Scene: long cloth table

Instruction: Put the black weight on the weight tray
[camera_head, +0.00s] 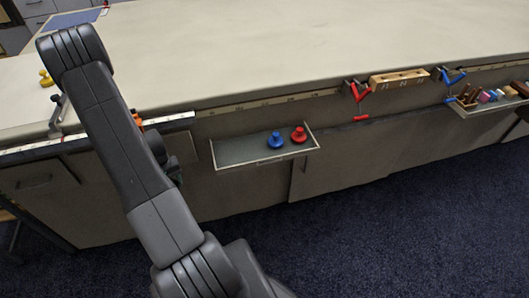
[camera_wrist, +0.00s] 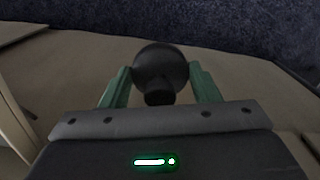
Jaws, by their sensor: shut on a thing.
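In the wrist view my gripper (camera_wrist: 160,82) has its two green fingers shut on a round black weight (camera_wrist: 160,66). Blue carpet and the beige table side show behind it. In the head view my arm hides the weight and most of my gripper (camera_head: 174,172), to the left of the tray. The weight tray (camera_head: 235,152) is a shallow grey shelf on the table's front side. A blue weight (camera_head: 276,141) and a red weight (camera_head: 299,135) stand on its right part. The left part of the tray is bare.
A yellow weight (camera_head: 46,78) stands on the table top (camera_head: 250,50) at the left. Red clamps (camera_head: 357,92) and blue clamps (camera_head: 453,78) flank a wooden block (camera_head: 399,78) on the table edge. A second tray (camera_head: 495,104) with several tools hangs at the right.

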